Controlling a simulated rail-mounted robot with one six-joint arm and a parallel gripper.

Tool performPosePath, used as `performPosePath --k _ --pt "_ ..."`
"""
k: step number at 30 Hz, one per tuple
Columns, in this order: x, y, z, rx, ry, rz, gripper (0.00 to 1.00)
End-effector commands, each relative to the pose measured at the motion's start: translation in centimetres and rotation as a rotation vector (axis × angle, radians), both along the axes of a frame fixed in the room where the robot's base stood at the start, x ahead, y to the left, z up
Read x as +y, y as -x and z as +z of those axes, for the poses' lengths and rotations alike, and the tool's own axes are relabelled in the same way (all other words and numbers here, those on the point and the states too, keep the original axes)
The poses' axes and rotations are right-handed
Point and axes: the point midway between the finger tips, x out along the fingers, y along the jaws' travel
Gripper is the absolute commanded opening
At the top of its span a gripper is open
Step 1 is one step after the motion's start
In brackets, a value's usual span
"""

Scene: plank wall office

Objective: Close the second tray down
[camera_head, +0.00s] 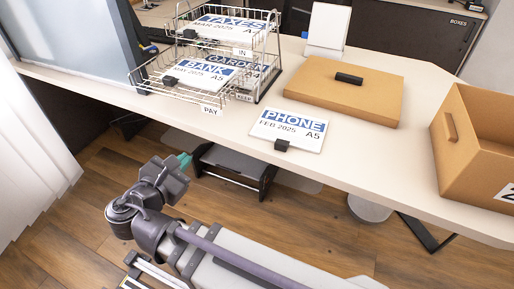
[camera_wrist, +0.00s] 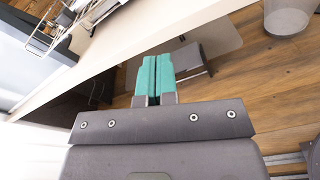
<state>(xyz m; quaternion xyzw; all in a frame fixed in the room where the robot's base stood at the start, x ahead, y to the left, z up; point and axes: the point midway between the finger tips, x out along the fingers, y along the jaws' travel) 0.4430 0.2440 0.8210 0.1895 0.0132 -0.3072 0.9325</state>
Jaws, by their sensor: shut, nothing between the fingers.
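A wire tray stack (camera_head: 268,62) stands on the desk, upper left in the head view. Its top tray (camera_head: 262,38), tagged IN, holds a TAXES booklet (camera_head: 222,28). The second tray down (camera_head: 160,95), tagged PAY, sticks out to the front left, with a BANK booklet (camera_head: 200,75) in it. A lower tray tagged KEEP (camera_head: 244,97) and a GARDEN booklet (camera_head: 236,61) show partly behind it. My gripper (camera_head: 185,160), with teal fingertips, is shut and empty, in front of and below the desk edge, apart from the trays. In the wrist view its fingers (camera_wrist: 155,78) are together; the stack (camera_wrist: 62,20) shows at the upper left.
A PHONE booklet (camera_head: 290,128) with a black clip lies right of the stack. A cardboard lid (camera_head: 345,95) and open box (camera_head: 470,140) sit farther right. A grey panel (camera_head: 75,45) stands close left of the trays. A dark footrest (camera_head: 235,165) is under the desk.

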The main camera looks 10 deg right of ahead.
Motion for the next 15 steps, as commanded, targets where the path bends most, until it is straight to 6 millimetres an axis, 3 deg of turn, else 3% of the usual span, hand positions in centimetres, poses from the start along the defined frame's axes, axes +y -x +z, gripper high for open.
performPosePath --k 1,3,7,15 --pt "-0.1 -0.3 2.0 0.001 0.131 0.011 0.00" --pt "-0.1 -0.3 3.2 0.025 0.277 0.019 0.00" --pt "-0.1 -0.4 3.3 0.083 0.372 0.025 0.00" --pt "-1.1 -1.7 3.2 0.088 0.373 0.022 0.00"
